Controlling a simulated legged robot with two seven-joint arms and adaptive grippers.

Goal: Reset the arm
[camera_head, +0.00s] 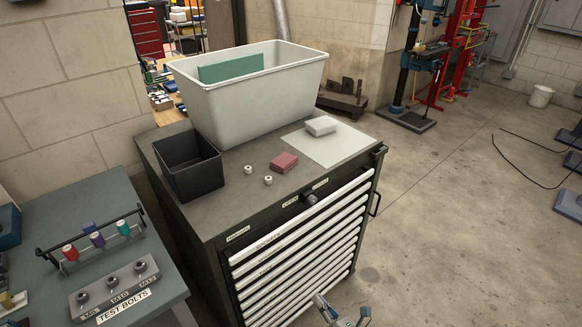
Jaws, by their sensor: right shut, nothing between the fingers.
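My right gripper (341,311) shows at the bottom edge, low in front of the drawer cabinet (180,130). It is shut and empty, and the lower part of it is cut off by the frame. It appears apart from the cabinet, though the exact gap is hard to tell. My left gripper is not in view.
On the cabinet top are a white bin (255,100), a black box (190,170), a red block (284,162), and a grey block (321,126) on a pale sheet (325,148). A bench (100,205) with a tube rack (95,240) and a bolt block (115,288) stands left. Floor right is mostly clear.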

